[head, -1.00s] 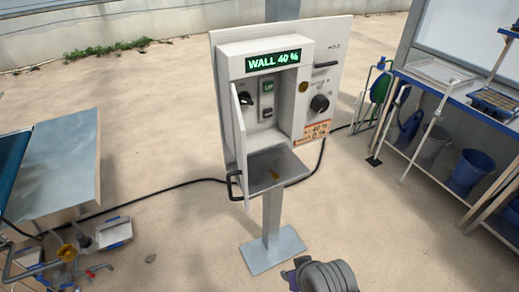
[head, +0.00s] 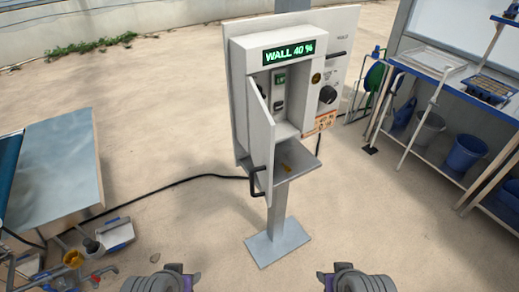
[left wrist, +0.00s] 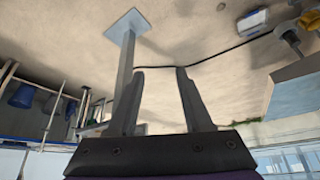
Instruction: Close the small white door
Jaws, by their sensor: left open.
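The small white door (head: 258,133) hangs on the left side of the white control box (head: 236,100) and stands open, swung out toward me. Its dark handle (head: 258,181) is at the door's lower outer edge. Inside the box are a green label and switches, partly hidden by the door. My left gripper (left wrist: 160,70) is open and empty in the left wrist view, its fingers apart. In the head view only the upper parts of my two arms show at the bottom edge. My right gripper's fingers are not visible.
The box sits on a grey post with a square base (head: 279,246). A black cable (head: 200,177) runs along the ground behind it. A blue-edged shelf (head: 440,70) with buckets is at right, a table (head: 60,165) at left. Sandy ground in front is clear.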

